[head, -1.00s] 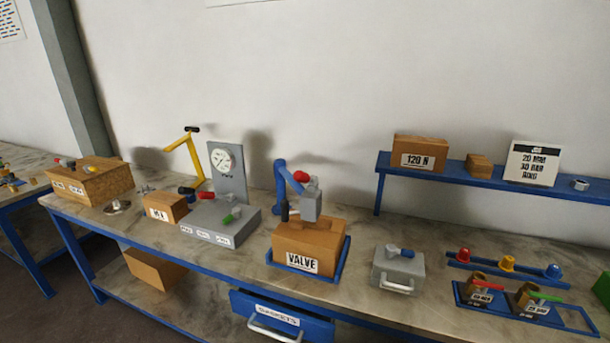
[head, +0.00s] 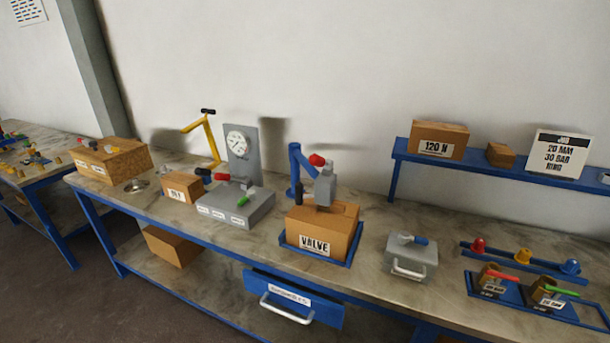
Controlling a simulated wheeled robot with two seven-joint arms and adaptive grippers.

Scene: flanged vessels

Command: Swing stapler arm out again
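The stapler arm is a blue post and bent arm (head: 296,170) carrying a grey stapler head (head: 325,185) with a red knob (head: 317,160) and a dark handle. The head stands over the cardboard box marked VALVE (head: 322,228), close to its top; I cannot tell whether they touch. The box sits in a blue tray (head: 353,252) on the bench. Neither of my grippers shows in the head view.
A grey test block with a gauge (head: 238,142) and a small carton (head: 182,186) stand to the left. A grey case with a handle (head: 412,256) stands to the right. A drawer (head: 290,299) juts from the bench front. A blue shelf (head: 480,179) runs along the wall.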

